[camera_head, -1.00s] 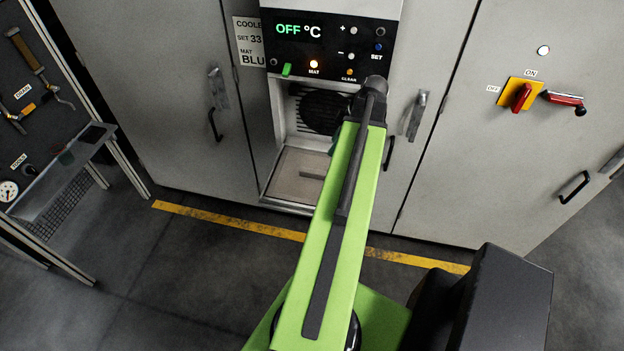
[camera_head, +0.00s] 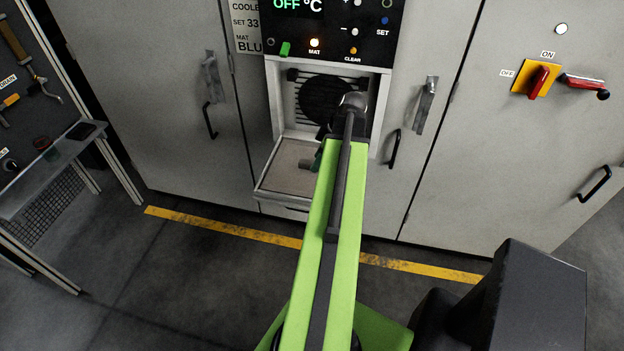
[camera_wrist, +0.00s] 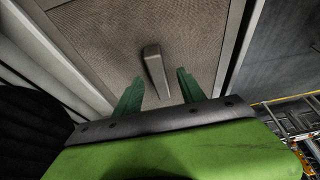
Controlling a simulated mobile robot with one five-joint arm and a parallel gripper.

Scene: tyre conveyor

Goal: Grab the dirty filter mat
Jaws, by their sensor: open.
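The dirty filter mat (camera_head: 288,172) is a brownish-grey flat panel lying in the pulled-out tray at the bottom of the cooler opening. The wrist view shows the mat's surface (camera_wrist: 105,38) with a raised bar-shaped handle (camera_wrist: 156,72). My gripper (camera_wrist: 156,88) is open, its two green fingers apart on either side of the handle's near end. I cannot tell whether they touch it. In the head view my arm hides the right part of the mat and most of the gripper (camera_head: 318,158).
The cooler panel (camera_head: 328,28) above shows OFF °C and a lit MAT lamp. A dark round grille (camera_head: 322,97) sits behind the tray. Cabinet doors with handles flank the opening. A red-yellow switch (camera_head: 538,80) is at right, a tool bench (camera_head: 50,170) at left.

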